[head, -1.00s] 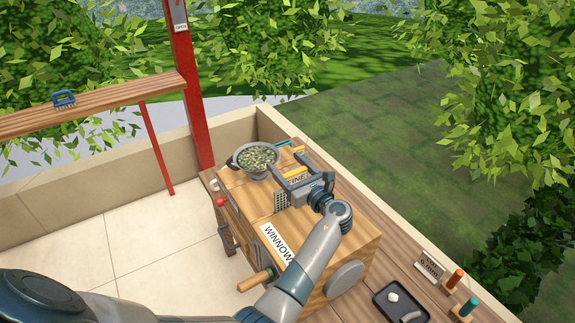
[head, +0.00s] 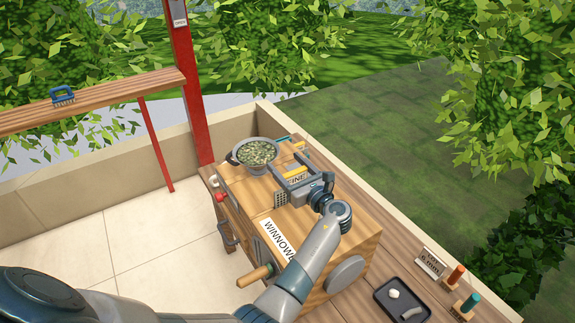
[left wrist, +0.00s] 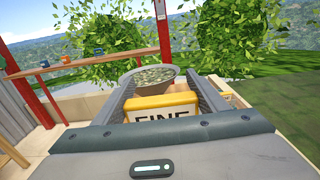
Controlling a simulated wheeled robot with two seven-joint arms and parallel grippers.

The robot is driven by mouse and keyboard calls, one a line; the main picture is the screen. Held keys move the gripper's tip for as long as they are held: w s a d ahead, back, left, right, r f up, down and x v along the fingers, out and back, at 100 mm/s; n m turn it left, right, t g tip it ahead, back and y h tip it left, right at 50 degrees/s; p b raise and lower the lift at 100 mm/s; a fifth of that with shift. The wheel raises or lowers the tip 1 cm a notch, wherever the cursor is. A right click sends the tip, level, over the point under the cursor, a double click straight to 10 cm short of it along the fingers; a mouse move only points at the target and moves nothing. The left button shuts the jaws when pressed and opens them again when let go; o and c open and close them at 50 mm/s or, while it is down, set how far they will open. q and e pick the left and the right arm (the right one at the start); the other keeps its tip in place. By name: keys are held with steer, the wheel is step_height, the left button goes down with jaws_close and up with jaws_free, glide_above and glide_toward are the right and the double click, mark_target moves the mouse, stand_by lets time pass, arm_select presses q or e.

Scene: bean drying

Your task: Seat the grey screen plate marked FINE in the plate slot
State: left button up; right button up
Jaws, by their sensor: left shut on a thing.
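The grey FINE screen plate (head: 280,200) is upright at the top of the wooden winnower (head: 325,225), its perforated lower part showing below my gripper. Its yellow grip and white FINE label (left wrist: 166,113) show between the fingers in the left wrist view. My left gripper (head: 287,181) is shut on the plate. The plate slot is hidden under the plate and gripper, and I cannot tell whether the plate's lower edge is inside it. My right gripper is not in view.
A bowl of beans (head: 257,152) sits just beyond the plate on the winnower. Yellow and teal pieces (head: 301,154) lie behind the gripper. A dark tray (head: 402,303), orange and teal pegs and a lot card (head: 430,262) are on the bench at right.

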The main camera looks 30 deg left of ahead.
arm_select(q)
steer(key=shift+f+b, duration=0.7)
steer(key=shift+f, duration=0.35)
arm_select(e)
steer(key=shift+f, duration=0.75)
arm_select(q)
steer(key=o, duration=1.8)
steer(key=shift+s+f, duration=0.1)
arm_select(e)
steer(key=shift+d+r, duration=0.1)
